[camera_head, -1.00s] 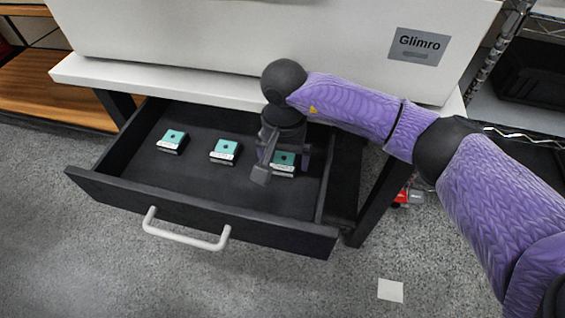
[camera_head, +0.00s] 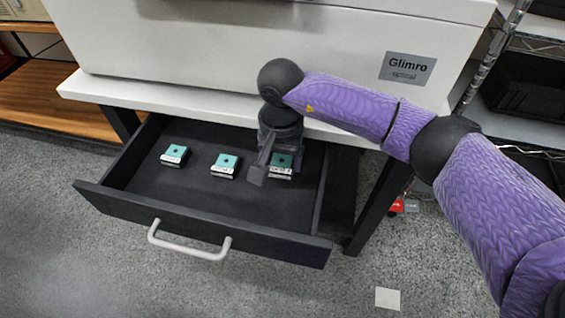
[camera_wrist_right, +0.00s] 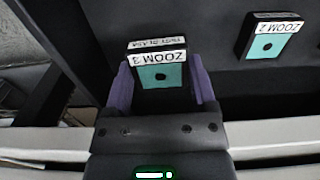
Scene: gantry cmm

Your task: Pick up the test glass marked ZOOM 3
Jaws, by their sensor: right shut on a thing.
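The test glass marked ZOOM 3 (camera_wrist_right: 160,76) is a small teal-topped block with a dark dot and white labels. It sits between the two purple fingers of my right gripper (camera_wrist_right: 160,88) in the right wrist view. In the head view the same block (camera_head: 281,165) is at the right end of the open drawer, partly hidden behind the gripper (camera_head: 270,160). My right gripper is shut on it. I cannot tell whether the block is clear of the drawer floor. My left gripper is out of view.
The ZOOM 2 block (camera_wrist_right: 268,42) is beside it, in the middle of the drawer (camera_head: 224,166). Another teal block (camera_head: 175,156) lies at the left. The black drawer has a white handle (camera_head: 188,243). A white bench top (camera_head: 180,101) and the Glimro machine (camera_head: 250,50) stand behind.

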